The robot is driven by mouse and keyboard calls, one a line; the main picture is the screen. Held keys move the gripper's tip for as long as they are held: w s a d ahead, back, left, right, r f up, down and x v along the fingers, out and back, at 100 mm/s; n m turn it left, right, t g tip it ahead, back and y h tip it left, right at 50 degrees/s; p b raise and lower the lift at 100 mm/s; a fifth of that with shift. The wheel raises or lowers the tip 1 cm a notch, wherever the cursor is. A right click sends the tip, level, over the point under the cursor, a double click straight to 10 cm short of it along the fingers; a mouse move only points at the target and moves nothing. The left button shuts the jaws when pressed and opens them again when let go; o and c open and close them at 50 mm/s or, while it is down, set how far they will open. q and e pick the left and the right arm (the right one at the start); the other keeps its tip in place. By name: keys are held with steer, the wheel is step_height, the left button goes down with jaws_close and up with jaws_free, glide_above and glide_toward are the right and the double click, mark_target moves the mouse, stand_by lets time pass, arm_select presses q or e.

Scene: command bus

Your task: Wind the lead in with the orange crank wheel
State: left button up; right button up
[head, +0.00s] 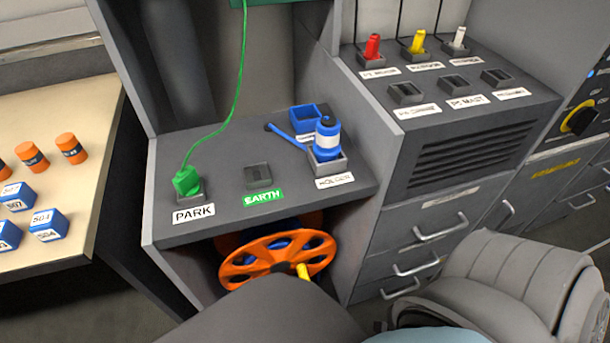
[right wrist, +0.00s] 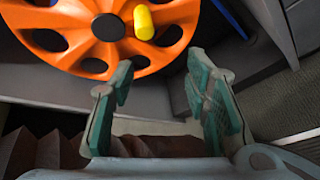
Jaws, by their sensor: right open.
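The orange crank wheel (head: 262,262) sits under the shelf in the head view, with a yellow handle (head: 303,271) on its lower right side. Something blue shows behind its spokes. A green lead (head: 238,75) runs down to a green plug (head: 187,181) standing in the PARK socket. In the right wrist view the wheel (right wrist: 85,55) fills the top, with the yellow handle (right wrist: 143,22) near its hub. My right gripper (right wrist: 165,82) is open and empty, its fingers pointing at the wheel's lower rim, below the handle. My left gripper is not in view.
The EARTH socket (head: 258,176) is empty. A blue and white device (head: 327,139) stands in a holder beside a blue box (head: 307,117). A grey drawer cabinet (head: 415,225) stands right of the wheel. A grey seat (head: 520,280) is at lower right. A table (head: 60,115) with blocks stands left.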

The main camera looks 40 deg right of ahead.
mark_target(308, 282)
steer(key=w+n+b, duration=0.1)
steer(key=w, duration=0.1)
steer(key=w+b, duration=0.1)
steer(key=w, duration=0.2)
steer(key=w+d+f+n+t+b, duration=0.1)
steer(key=w, duration=0.2)
steer(key=shift+w+n, duration=0.2)
steer(key=shift+n, duration=0.1)
steer(key=b+x, duration=0.1)
steer(key=x, duration=0.3)
steer(key=shift+w+b, duration=0.2)
steer(key=shift+b, duration=0.2)
steer(key=shift+w, duration=0.3)
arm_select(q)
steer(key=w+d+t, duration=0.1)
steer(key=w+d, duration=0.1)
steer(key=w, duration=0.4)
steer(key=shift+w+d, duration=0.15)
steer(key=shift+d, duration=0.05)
arm_select(e)
steer(key=shift+r, duration=0.1)
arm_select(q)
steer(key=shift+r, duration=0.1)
arm_select(e)
jaws_close()
